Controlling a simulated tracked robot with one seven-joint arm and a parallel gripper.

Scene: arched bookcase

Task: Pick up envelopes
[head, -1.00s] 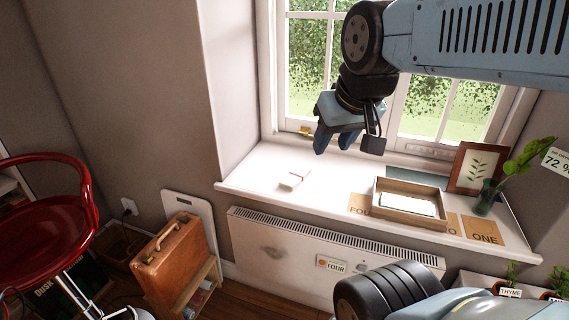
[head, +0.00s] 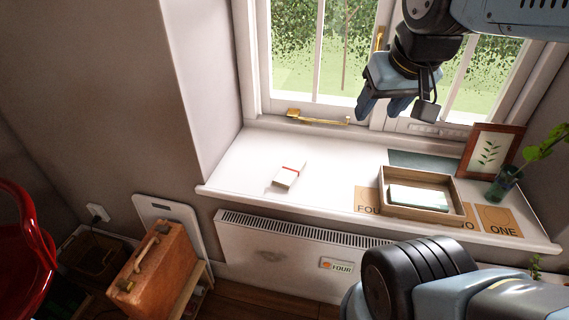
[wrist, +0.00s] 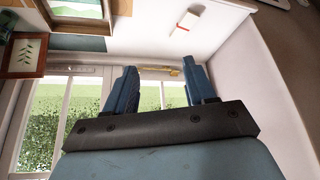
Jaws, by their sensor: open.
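A small white bundle with a red band (head: 290,175), which looks like envelopes, lies on the left part of the white windowsill (head: 240,170). It also shows near the top of the wrist view (wrist: 187,20). More white, envelope-like paper (head: 418,197) lies in a wooden tray (head: 433,218) on the right part of the sill. My gripper (head: 383,108) is open and empty, in front of the window and above the sill. It is apart from both, up and to the right of the banded bundle. Its two blue fingers show spread in the wrist view (wrist: 160,88).
A framed leaf picture (head: 490,150) and a plant in a green glass (head: 504,183) stand right of the tray. Brown cards (head: 497,221) lie around it. A brass window latch (head: 318,117) is behind the bundle. A heater (head: 270,250) is below the sill. The sill around the bundle is clear.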

